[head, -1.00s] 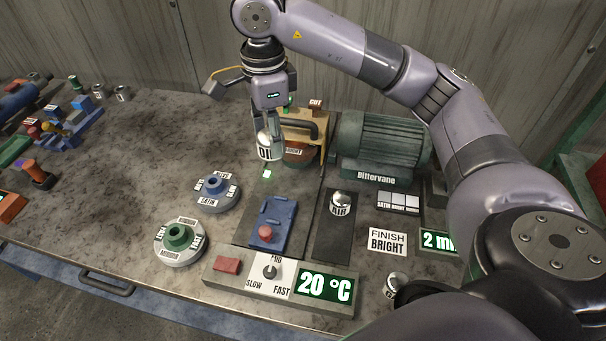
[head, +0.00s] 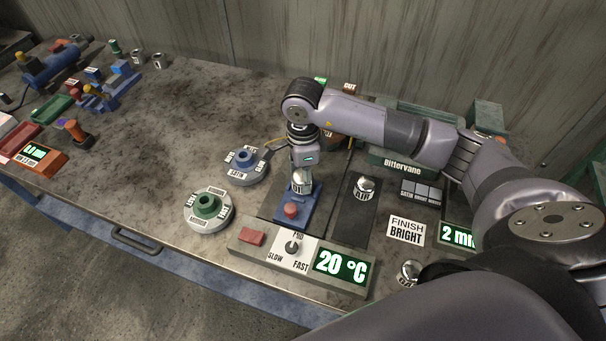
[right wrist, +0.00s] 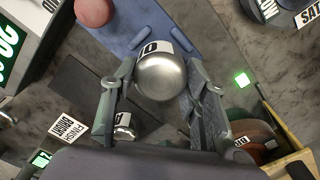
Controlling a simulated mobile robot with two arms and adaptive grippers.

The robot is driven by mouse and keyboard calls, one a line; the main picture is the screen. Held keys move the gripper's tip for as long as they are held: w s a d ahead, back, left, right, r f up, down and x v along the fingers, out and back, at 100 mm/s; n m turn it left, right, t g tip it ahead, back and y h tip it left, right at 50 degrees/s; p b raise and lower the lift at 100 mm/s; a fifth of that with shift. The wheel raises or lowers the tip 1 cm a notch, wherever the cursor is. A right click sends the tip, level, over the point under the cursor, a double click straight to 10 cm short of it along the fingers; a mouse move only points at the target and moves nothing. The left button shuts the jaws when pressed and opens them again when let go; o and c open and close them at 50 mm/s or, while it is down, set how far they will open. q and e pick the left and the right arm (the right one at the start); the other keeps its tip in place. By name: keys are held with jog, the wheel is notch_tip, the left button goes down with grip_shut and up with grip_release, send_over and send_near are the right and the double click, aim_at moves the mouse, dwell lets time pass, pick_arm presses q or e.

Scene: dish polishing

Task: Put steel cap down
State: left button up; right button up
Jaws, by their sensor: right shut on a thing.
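The steel cap (head: 301,178) is a domed, shiny piece with a white lettered label. My right gripper (head: 300,172) is shut on it, and in the right wrist view the cap (right wrist: 161,77) sits between the two fingers. The cap is over the blue plate (head: 311,204), just behind that plate's red knob (head: 290,209). I cannot tell whether it touches the plate. A similar cap labelled AIR (head: 364,187) stands on a dark mat (head: 350,222) to the right. My left gripper is not in view.
A blue-topped dial (head: 244,161) and a green-topped dial (head: 207,206) stand to the left. A control box (head: 335,265) with a 20 °C display is in front. Another cap (head: 409,273) is at the front right. The left middle of the bench is clear.

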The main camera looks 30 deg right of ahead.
jog(key=shift+f, duration=0.7)
jog(key=shift+f, duration=0.2)
jog(key=o, duration=1.4)
jog(key=shift+r, duration=0.1)
jog(key=shift+o, duration=0.2)
